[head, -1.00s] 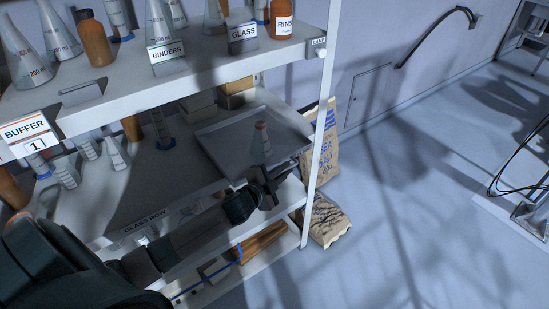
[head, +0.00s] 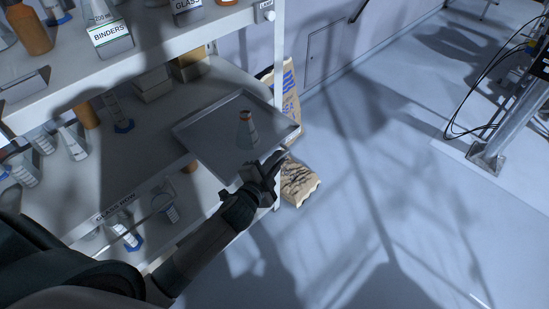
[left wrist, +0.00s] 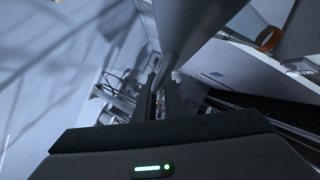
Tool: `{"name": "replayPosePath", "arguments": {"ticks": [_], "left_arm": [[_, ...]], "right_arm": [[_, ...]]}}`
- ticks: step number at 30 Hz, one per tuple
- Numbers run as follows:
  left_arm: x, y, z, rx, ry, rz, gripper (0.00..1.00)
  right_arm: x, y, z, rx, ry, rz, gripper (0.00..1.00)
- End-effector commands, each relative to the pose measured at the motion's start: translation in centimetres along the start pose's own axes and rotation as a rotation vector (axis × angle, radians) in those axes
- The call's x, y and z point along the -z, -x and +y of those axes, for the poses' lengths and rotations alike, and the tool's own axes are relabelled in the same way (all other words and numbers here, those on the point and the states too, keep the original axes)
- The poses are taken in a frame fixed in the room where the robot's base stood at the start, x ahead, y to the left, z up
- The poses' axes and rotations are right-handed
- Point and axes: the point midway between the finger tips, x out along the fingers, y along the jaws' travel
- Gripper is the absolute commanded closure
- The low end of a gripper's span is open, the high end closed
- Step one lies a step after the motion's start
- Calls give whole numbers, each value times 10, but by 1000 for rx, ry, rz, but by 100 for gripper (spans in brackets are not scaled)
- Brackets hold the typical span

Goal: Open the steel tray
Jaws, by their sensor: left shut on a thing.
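The steel tray (head: 205,130) is a flat grey square with a low rim on the middle shelf. Its right corner sticks out past the white shelf post. A small conical flask (head: 246,130) with an orange band stands on it. My left gripper (head: 266,174) is at the tray's front corner, shut on its edge; the exact grip is dark and partly hidden. In the left wrist view, the fingers (left wrist: 158,100) close on a grey part of the tray (left wrist: 190,25). My right gripper is out of view.
Blue-based cylinders (head: 118,115) and small boxes (head: 152,84) stand left of the tray. Paper sacks (head: 300,182) lie on the floor by the shelf post (head: 277,80). The floor to the right is open.

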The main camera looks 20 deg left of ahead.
Motion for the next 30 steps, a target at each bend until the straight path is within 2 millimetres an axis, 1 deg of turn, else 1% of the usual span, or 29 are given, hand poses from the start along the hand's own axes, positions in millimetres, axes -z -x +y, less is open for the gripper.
{"name": "replayPosePath", "arguments": {"ticks": [2,3,4,13,17,23,26,30], "left_arm": [[0,0,1,-1,0,0,100],[0,0,1,-1,0,1,86],[0,0,1,-1,0,1,83],[0,0,0,-1,1,0,83],[-1,4,1,-1,0,0,83],[-2,20,2,-2,0,0,83],[-1,34,2,-2,1,1,83],[-2,60,3,-2,2,1,83]], "right_arm": [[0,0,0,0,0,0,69],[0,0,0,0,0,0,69],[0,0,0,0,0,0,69],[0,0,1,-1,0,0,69],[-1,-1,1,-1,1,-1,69],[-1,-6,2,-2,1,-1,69],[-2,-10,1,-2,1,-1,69],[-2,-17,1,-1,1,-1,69]]}}
